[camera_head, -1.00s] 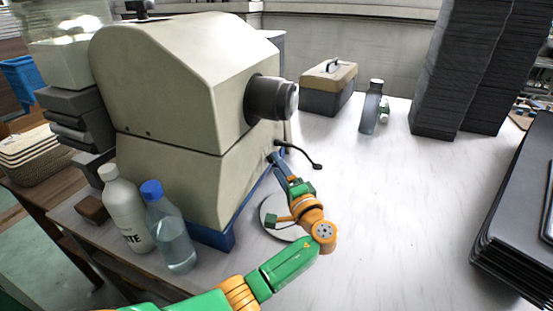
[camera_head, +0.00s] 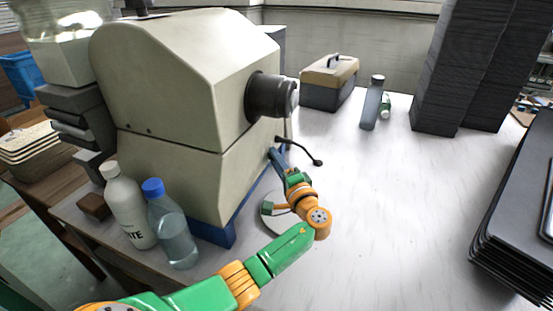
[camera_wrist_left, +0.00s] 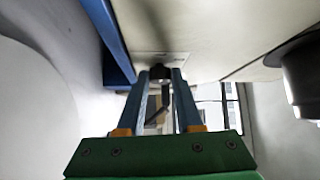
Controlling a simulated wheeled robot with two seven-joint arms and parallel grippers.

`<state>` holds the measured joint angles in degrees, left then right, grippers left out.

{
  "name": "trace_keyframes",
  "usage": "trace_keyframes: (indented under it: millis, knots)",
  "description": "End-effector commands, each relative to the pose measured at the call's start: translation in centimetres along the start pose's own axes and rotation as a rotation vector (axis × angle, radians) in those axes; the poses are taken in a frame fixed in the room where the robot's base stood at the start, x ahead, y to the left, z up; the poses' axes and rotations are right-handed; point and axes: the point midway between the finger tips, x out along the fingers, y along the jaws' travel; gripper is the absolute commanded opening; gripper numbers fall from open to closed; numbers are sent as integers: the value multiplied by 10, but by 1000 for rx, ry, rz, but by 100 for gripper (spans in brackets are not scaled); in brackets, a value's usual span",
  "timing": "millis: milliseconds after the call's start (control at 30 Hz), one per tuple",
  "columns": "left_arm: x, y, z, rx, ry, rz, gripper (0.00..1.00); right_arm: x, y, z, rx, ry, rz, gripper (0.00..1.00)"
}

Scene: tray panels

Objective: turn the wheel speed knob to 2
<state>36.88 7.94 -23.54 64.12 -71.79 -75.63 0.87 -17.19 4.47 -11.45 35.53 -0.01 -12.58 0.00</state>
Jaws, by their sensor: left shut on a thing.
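The cream machine (camera_head: 170,95) stands on the left of the white table, on a blue base. My left gripper (camera_head: 274,153) reaches to the machine's right-hand face, low down above the base. In the left wrist view, the two blue fingers of my left gripper (camera_wrist_left: 161,78) are closed around a small dark knob (camera_wrist_left: 160,72) on a pale plate of the machine. The fingers hide part of the knob, and its pointer and any numbers cannot be read. In the head view the knob is hidden. My right gripper is not in view.
A black cylinder (camera_head: 271,97) juts out above my left gripper, with a black bent lever (camera_head: 304,153) beside it. A white bottle (camera_head: 127,210) and a clear blue-capped bottle (camera_head: 172,230) stand before the machine. The middle of the table is clear.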

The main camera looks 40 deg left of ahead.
Motion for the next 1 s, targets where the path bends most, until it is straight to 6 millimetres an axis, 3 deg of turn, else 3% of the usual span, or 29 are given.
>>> trace_keyframes:
  millis: [300, 600, 800, 1000]
  knots:
    - [1, -15, -2, 148, -7, 151, 0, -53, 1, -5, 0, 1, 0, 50]
    - [2, -17, -4, 348, -19, 352, 0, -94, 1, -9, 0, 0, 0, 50]
    - [3, -15, -5, 473, -25, 476, 0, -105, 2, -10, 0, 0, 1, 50]
    - [4, -12, -5, 578, -31, 580, 0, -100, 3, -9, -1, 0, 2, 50]
